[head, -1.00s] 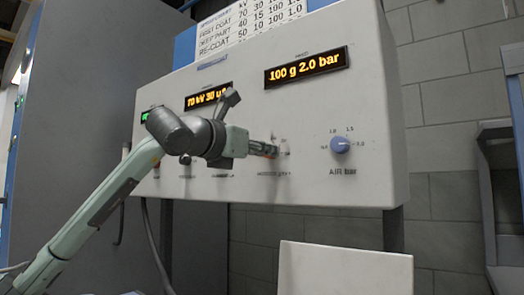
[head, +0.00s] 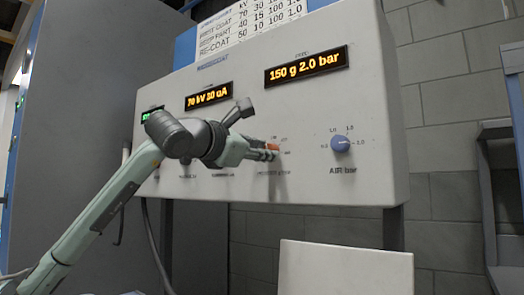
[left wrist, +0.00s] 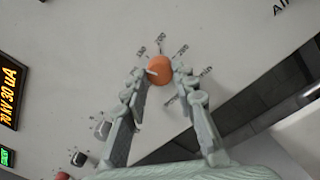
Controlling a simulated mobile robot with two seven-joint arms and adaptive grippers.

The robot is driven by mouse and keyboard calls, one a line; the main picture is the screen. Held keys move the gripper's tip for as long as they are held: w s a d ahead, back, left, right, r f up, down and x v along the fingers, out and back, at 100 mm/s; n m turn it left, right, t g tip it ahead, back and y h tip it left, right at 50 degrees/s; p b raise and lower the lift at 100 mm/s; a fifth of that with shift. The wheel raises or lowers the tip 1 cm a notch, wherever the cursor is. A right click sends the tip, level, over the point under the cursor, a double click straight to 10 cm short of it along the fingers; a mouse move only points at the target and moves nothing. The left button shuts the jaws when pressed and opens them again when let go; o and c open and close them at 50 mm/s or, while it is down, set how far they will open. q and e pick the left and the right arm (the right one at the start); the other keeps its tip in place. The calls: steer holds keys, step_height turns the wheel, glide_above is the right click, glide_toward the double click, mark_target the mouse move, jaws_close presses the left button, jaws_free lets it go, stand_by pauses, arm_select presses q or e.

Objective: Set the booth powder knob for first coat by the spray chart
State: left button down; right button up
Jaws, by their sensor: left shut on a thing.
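The orange-red powder knob (left wrist: 158,70) shows between the fingertips of my left gripper (left wrist: 164,80) in the left wrist view. In the head view my left gripper (head: 270,150) is at the panel, shut on this knob (head: 273,147), which the fingers partly hide. The powder display (head: 306,66) reads 150 g 2.0 bar. The spray chart (head: 252,30) stands above the panel; its first coat row begins 70, 30, and its right end is cut off or too small to read. My right gripper is not in view.
The kV display (head: 209,96) reads 70 kV 30 uA. A blue air knob (head: 341,144) sits on the white panel (head: 370,100), right of my gripper. A pale board (head: 345,270) stands below. A dark frame (head: 500,190) is at the right.

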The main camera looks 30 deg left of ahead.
arm_select(q)
steer(key=shift+m, duration=1.9)
steer(key=c, duration=1.2)
jaws_free()
steer(key=shift+s, duration=0.1)
steer(key=s+a, duration=0.1)
steer(key=s, duration=1)
steer(key=shift+s+f, duration=0.25)
steer(key=shift+s, duration=0.15)
steer(key=shift+a, duration=0.1)
